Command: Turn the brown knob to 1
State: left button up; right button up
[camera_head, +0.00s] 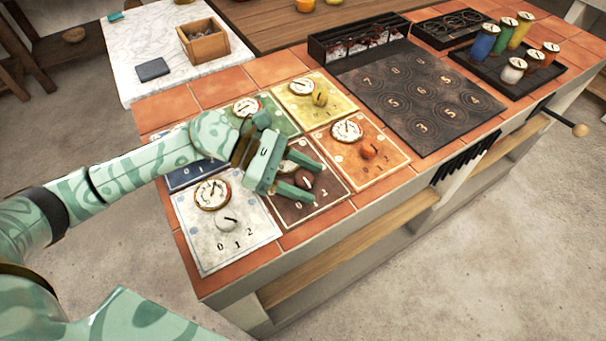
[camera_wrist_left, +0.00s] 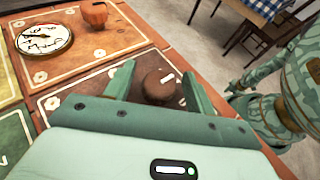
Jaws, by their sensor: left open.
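The brown knob (camera_head: 304,180) is a round dark-brown knob with a pale pointer mark, on a brown panel (camera_head: 288,213) marked with digits. Part of the panel is hidden by my left gripper. My left gripper (camera_head: 311,179) is open, with one finger on each side of the knob. In the left wrist view the brown knob (camera_wrist_left: 158,86) sits between the two fingers of the left gripper (camera_wrist_left: 157,84), with gaps visible on both sides. Its pale mark points to the upper right in that view. Which digit it points at I cannot tell. My right gripper is not in view.
A white panel (camera_head: 205,248), an orange panel (camera_head: 384,168), a yellow panel (camera_head: 337,88), a green one and a blue one surround the brown panel, with dials and knobs. A dark numbered board (camera_head: 425,95) and coloured jars (camera_head: 485,42) stand to the right.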

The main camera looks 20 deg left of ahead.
pick_arm(q)
jog(key=p+v, duration=0.1)
jog(key=v, duration=1.5)
jog(key=shift+a, duration=0.15)
